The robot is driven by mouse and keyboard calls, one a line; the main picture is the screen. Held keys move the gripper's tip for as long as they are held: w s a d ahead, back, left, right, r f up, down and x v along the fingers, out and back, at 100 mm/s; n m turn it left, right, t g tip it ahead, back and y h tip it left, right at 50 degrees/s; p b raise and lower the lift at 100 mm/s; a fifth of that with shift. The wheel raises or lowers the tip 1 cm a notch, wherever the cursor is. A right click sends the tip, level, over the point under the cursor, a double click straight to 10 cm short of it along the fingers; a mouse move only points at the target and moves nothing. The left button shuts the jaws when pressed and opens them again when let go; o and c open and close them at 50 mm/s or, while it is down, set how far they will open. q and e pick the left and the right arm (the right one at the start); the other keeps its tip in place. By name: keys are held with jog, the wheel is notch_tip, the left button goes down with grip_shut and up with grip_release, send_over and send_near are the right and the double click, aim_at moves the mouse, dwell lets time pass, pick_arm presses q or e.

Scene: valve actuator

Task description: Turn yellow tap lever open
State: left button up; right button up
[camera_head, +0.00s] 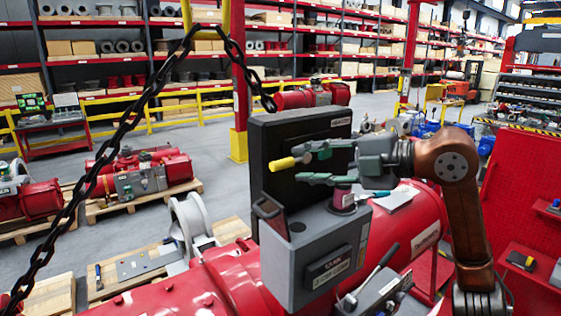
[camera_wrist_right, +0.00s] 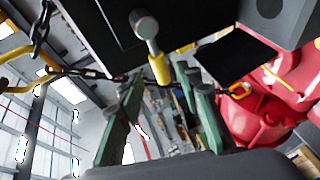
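The tap lever has a yellow grip (camera_head: 282,164) and a short silver stem, and sticks out in front of a dark panel (camera_head: 272,135). In the right wrist view the yellow grip (camera_wrist_right: 160,69) hangs from a silver knob, its tip appearing between my fingertips. My right gripper (camera_head: 303,164) comes from the right with green fingers spread, one above and one below the lever's line. In the right wrist view its fingers (camera_wrist_right: 162,80) stand wide apart. No contact with the lever is visible, and depth between them is hard to judge. My left gripper is out of view.
A grey box (camera_head: 283,265) stands below the lever on a large red actuator body (camera_head: 190,297). A dark chain (camera_head: 125,122) hangs at the left. A grey tray with tools (camera_head: 375,293) is at the lower front. A red pegboard (camera_head: 525,200) stands at the right.

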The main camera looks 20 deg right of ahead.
aim_at(286, 163)
jog(key=p+x, duration=0.1)
jog(key=x, duration=0.4)
jog(key=shift+s+a+r, duration=0.1)
jog(key=shift+a, duration=0.25)
jog(key=shift+w+a+f+p, duration=0.2)
jog(key=shift+w+a+p, duration=0.1)
jog(key=shift+w+p, duration=0.15)
jog(key=shift+c, duration=0.6)
grip_shut()
